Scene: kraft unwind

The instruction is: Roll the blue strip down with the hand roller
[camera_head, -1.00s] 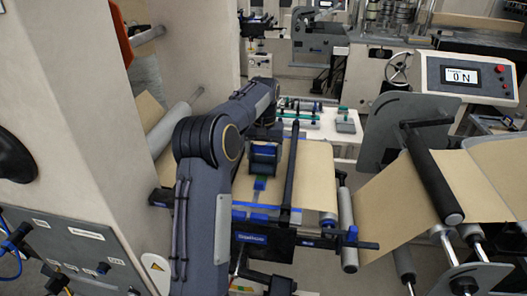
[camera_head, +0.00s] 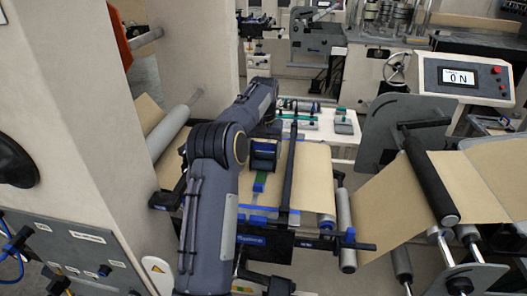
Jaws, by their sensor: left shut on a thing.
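My left gripper (camera_head: 262,168) is over the brown paper web, beyond the bend of my arm. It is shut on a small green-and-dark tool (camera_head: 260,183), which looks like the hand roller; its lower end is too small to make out. The blue strip (camera_head: 260,208) lies across the paper on the near side of the tool. My arm hides the strip's left part, and a dark bar crosses its right part. I cannot tell whether the tool touches the paper. My right gripper is not in view.
The brown paper (camera_head: 315,170) spans the splice table. A long dark bar (camera_head: 290,165) stands close right of the gripper. A white bench (camera_head: 345,138) with green-trimmed fixtures is behind. A pale machine wall (camera_head: 75,120) is at left, and a black roller (camera_head: 432,185) at right.

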